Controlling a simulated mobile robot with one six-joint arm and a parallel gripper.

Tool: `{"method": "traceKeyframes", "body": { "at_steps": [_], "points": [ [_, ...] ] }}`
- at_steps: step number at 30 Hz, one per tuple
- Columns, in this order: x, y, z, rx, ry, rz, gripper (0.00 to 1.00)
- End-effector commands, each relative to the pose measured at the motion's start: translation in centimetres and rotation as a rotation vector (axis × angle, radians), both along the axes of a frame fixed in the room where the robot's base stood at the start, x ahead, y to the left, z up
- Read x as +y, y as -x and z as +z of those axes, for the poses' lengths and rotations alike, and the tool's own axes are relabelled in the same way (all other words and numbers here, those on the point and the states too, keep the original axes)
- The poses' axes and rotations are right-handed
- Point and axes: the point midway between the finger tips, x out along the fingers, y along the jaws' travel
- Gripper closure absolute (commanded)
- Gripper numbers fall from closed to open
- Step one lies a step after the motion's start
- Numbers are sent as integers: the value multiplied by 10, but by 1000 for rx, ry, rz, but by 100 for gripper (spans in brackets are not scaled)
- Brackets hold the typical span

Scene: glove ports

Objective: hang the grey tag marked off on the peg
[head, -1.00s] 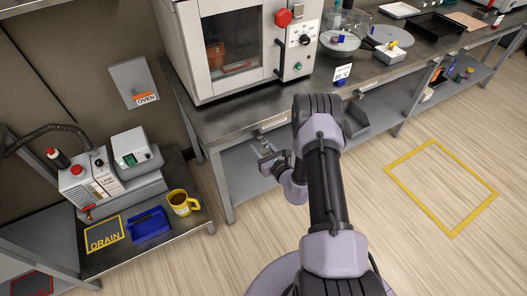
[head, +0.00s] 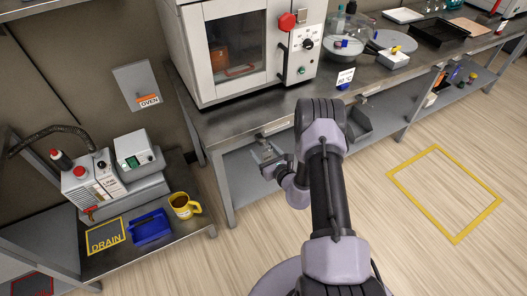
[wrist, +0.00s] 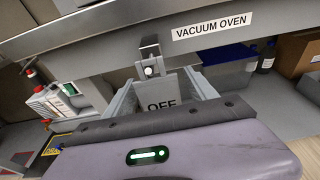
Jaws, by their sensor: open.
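The grey tag marked OFF (wrist: 168,88) is upright below the bench edge in the wrist view, its lower part hidden by my gripper's body. The peg (wrist: 149,70), with a pale round end on a small dark bracket, is at the tag's top edge. The tag seems to hang there, but I cannot tell whether its hole is around the peg. My gripper (wrist: 163,92) is open, with one grey finger on each side of the tag and visible gaps. In the head view my gripper (head: 268,153) is under the bench's front edge, and the tag is too small to make out.
The bench edge (wrist: 110,38) with its VACUUM OVEN label (wrist: 211,28) runs just above the peg. The vacuum oven (head: 235,50) stands on the bench. A low table at left holds a yellow mug (head: 183,205) and a blue tray (head: 151,226). The floor at right is clear.

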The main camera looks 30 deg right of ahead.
Motion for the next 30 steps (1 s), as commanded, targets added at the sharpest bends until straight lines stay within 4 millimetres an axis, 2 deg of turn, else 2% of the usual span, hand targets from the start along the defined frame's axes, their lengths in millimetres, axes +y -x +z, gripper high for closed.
{"method": "traceKeyframes", "body": {
  "at_steps": [4,7,18,21,25,30],
  "points": [
    [0,5,2,1,-1,0,34],
    [-1,23,7,4,-3,-2,34],
    [-6,133,29,3,-5,-7,34],
    [-7,154,32,2,-3,-5,34],
    [-6,168,34,1,-2,-2,34],
    [-5,170,36,-4,1,7,34]
  ]
}}
